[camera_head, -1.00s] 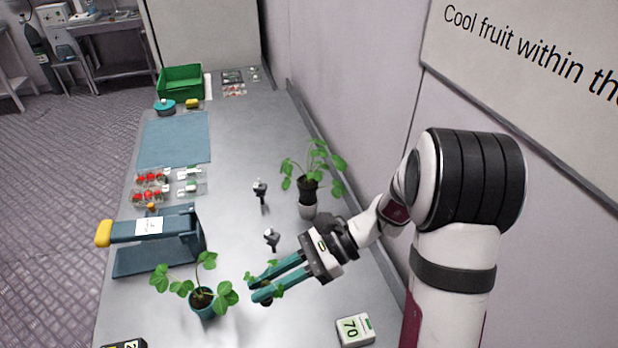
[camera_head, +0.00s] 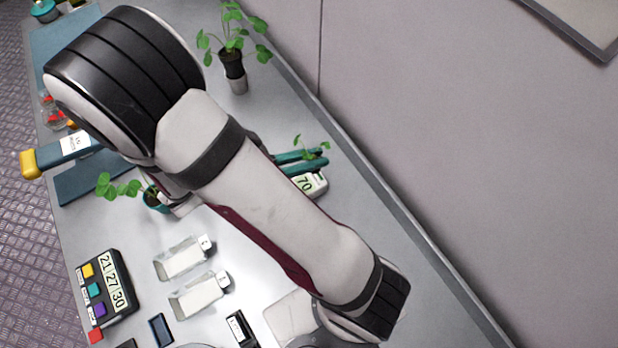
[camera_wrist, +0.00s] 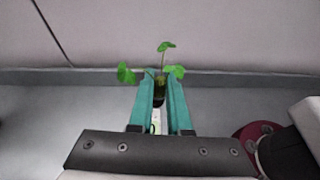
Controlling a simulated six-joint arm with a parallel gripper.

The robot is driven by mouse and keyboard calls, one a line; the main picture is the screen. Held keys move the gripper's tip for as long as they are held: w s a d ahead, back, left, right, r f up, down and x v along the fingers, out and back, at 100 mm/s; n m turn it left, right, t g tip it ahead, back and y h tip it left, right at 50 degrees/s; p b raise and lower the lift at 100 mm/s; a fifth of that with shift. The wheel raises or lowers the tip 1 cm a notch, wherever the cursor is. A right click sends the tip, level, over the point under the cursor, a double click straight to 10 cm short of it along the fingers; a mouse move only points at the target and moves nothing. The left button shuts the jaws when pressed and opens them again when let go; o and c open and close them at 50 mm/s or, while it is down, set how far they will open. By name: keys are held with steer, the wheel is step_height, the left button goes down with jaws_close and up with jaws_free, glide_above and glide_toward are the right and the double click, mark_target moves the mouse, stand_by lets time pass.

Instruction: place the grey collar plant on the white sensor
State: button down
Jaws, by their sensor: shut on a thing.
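My gripper (camera_head: 303,160) has teal fingers and is shut on a small leafy plant (camera_head: 312,146). In the wrist view the plant (camera_wrist: 161,76) stands upright between the fingertips, with a dark pot partly hidden by them. I cannot make out its collar colour. The white sensor (camera_head: 314,187) has a display reading 70. It lies just below the fingers in the head view, partly hidden by my arm. I cannot tell whether the pot touches it.
A taller plant (camera_head: 233,45) in a dark pot with a pale lower part stands near the wall. A teal-potted plant (camera_head: 154,198) is partly behind my arm. A timer (camera_head: 107,290) and two clear containers (camera_head: 184,258) are in front.

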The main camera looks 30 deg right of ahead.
steer(key=shift+w+f+n+t, duration=0.7)
steer(key=shift+f+t, duration=0.2)
glide_above(308, 184)
step_height(308, 184, down, 6)
steer(key=c, duration=0.9)
jaws_free()
steer(key=shift+o, duration=0.2)
